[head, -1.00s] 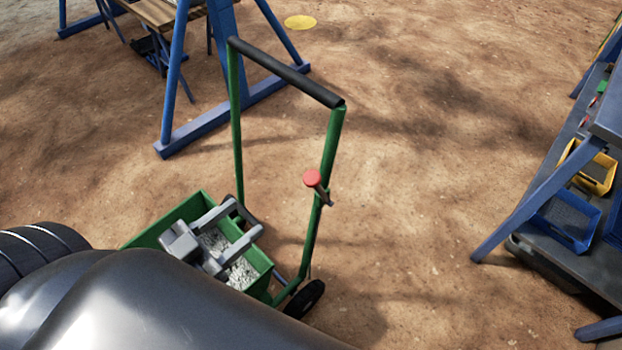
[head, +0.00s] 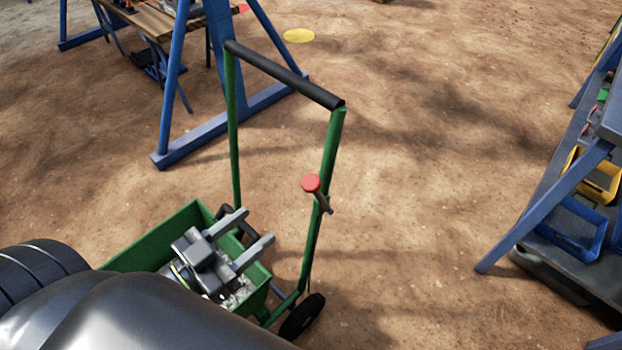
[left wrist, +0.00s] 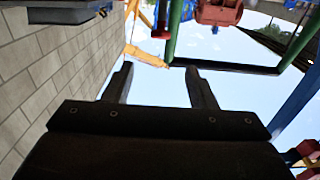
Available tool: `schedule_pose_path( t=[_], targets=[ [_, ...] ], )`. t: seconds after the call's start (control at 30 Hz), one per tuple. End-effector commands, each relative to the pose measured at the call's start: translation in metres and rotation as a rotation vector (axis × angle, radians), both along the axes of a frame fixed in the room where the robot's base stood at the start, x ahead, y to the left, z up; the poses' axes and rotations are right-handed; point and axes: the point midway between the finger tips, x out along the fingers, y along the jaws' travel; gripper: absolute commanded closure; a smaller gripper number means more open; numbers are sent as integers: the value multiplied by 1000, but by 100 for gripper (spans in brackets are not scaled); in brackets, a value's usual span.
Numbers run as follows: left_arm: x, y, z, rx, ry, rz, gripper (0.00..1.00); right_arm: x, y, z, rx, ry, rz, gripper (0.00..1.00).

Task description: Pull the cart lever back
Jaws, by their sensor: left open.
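The cart is a green box with a tall green frame and a black handle bar (head: 285,75). The cart lever (head: 317,190), with a red knob, sits on the frame's right post. My left gripper (head: 257,226) is open and empty over the cart's box (head: 150,240), lower and left of the lever and apart from it. In the left wrist view its two fingers (left wrist: 158,68) are spread, with a green frame and dark bar (left wrist: 225,68) beyond them. A red part beside the frame's left post there may be the lever; I cannot tell. My right gripper is not in view.
Pale gravel (head: 240,285) lies in the cart's box. A black wheel (head: 302,317) shows at its right. A blue-legged stand (head: 215,125) is behind. A grey bench with blue and yellow bins (head: 570,228) is at right. Bare ground between is clear.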

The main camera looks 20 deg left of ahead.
Motion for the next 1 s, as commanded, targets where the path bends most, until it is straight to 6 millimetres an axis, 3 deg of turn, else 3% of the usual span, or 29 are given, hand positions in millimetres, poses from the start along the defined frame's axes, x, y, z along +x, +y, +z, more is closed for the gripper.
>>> schedule_pose_path(
  t=[0.43, 1.0],
  targets=[
    [41, -14, 2, -4, -4, 4, 48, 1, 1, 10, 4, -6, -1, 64],
    [115, -41, 3, -3, 0, 3, 48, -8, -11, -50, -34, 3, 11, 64]
  ],
)
